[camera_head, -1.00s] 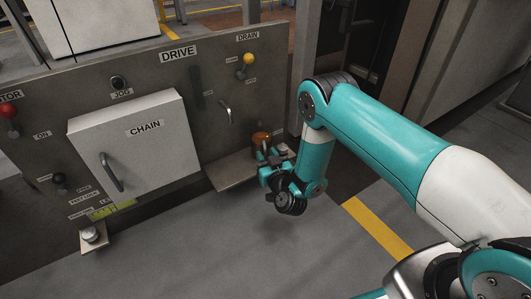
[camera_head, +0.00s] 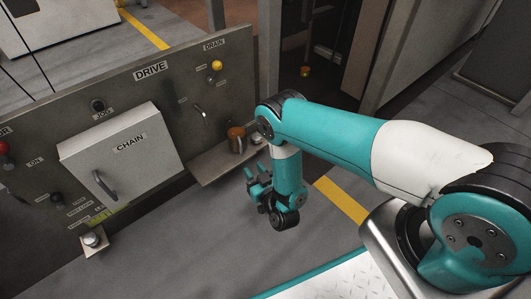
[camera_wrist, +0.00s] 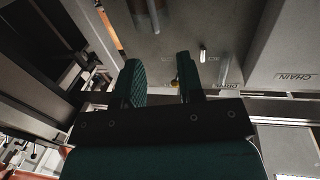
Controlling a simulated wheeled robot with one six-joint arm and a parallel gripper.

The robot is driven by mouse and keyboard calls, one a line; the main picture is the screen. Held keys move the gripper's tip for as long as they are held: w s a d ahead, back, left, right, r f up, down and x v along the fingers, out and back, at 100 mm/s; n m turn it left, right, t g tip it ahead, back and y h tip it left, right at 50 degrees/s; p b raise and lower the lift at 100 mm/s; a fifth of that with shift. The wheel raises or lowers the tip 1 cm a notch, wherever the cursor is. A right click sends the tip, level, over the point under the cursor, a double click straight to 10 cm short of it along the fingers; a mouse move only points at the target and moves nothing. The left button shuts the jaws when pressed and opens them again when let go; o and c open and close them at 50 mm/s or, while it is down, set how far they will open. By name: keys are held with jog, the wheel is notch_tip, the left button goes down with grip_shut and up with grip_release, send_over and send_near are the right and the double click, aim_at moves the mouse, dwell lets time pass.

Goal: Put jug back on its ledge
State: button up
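The orange-brown jug (camera_head: 236,141) stands upright on the ledge (camera_head: 205,170) below the DRAIN label at the foot of the DRIVE panel. My gripper (camera_head: 250,182) is in front of the ledge and lower in the picture, apart from the jug. In the wrist view my gripper (camera_wrist: 160,78) has its two dark green fingers spread with nothing between them.
A small silver piece (camera_head: 257,139) sits on the ledge right of the jug. The panel (camera_head: 170,95) carries a yellow knob (camera_head: 216,65), a lever handle (camera_head: 199,111) and the CHAIN box (camera_head: 125,155). Open floor lies in front, with a yellow stripe (camera_head: 340,200).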

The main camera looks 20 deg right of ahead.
jog(key=w+a+r+n+g+y, duration=0.1)
jog(key=w+a+r+g+y, duration=0.1)
jog(key=w+a+r, duration=0.35)
jog(key=w+a+r+n+g+y, duration=0.1)
jog(key=w+a+r+g+y, duration=0.15)
jog(key=r, duration=0.65)
jog(key=s+a+r+n+g+y, duration=0.1)
jog(key=s+r+g, duration=0.1)
jog(key=r, duration=0.4)
jog(key=s+a+r+g, duration=0.1)
jog(key=a+r+g, duration=0.15)
jog(key=r, duration=0.45)
jog(key=s+d+r+n+g, duration=0.2)
jog(key=s+d+r+g, duration=0.15)
jog(key=s+r, duration=0.7)
jog(key=s+d+r+g+h, duration=0.1)
jog(key=s+d+r+g, duration=0.1)
jog(key=s, duration=0.7)
jog(key=s+d+r+g+h, duration=0.2)
jog(key=s+d+r+g, duration=0.1)
jog(key=s, duration=0.7)
jog(key=shift+s+d+n, duration=0.2)
jog(key=shift+d+n, duration=0.2)
jog(key=shift+d, duration=0.45)
jog(key=shift+h, duration=0.25)
notch_tip(320, 180, up, 48)
jog(key=p, duration=4.7)
jog(key=shift+f, duration=0.25)
